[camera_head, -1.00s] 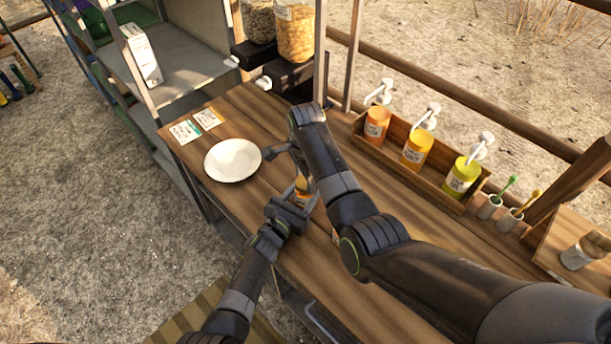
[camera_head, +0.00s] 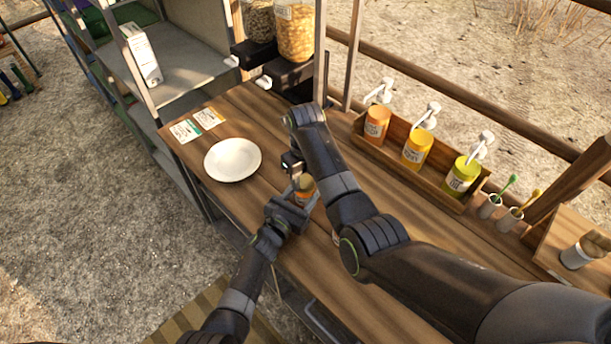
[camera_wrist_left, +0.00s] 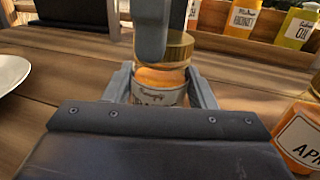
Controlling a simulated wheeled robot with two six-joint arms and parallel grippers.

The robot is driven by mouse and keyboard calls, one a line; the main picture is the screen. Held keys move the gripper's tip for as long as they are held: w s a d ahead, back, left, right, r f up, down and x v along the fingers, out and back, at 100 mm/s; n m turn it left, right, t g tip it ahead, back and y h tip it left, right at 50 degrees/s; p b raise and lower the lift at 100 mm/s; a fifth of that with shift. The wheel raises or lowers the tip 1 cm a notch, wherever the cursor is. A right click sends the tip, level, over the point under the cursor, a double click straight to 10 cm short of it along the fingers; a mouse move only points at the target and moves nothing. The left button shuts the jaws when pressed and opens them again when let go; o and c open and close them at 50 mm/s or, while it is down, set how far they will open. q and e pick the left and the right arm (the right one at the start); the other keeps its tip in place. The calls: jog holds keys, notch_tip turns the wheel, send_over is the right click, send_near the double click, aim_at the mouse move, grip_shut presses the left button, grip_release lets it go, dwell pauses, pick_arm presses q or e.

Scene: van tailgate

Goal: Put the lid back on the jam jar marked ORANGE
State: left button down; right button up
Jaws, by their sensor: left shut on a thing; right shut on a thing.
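A jar with orange contents (camera_wrist_left: 160,80) stands between the fingers of my left gripper (camera_wrist_left: 160,90), which is shut on it; its label is mostly hidden. In the head view the jar (camera_head: 306,186) shows beside my left gripper (camera_head: 296,196). A gold lid (camera_wrist_left: 180,48) is at the jar's mouth; I cannot tell if it is fully seated. My right gripper (camera_head: 293,162) is shut on the lid from above, and its finger hides part of the lid in the left wrist view. A second jar, labelled "APR…" (camera_wrist_left: 300,135), stands at the right.
A white plate (camera_head: 232,160) and cards (camera_head: 197,124) lie on the wooden counter left of the grippers. A wooden box (camera_head: 392,157) holds several pump bottles at the back right. Toothbrush-like sticks stand in cups (camera_head: 490,206) farther right. Dispensers (camera_head: 295,30) stand behind.

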jog(key=shift+r, duration=0.1)
jog(key=o, duration=0.9)
jog(key=shift+r, duration=2.2)
jog(key=shift+c, duration=0.3)
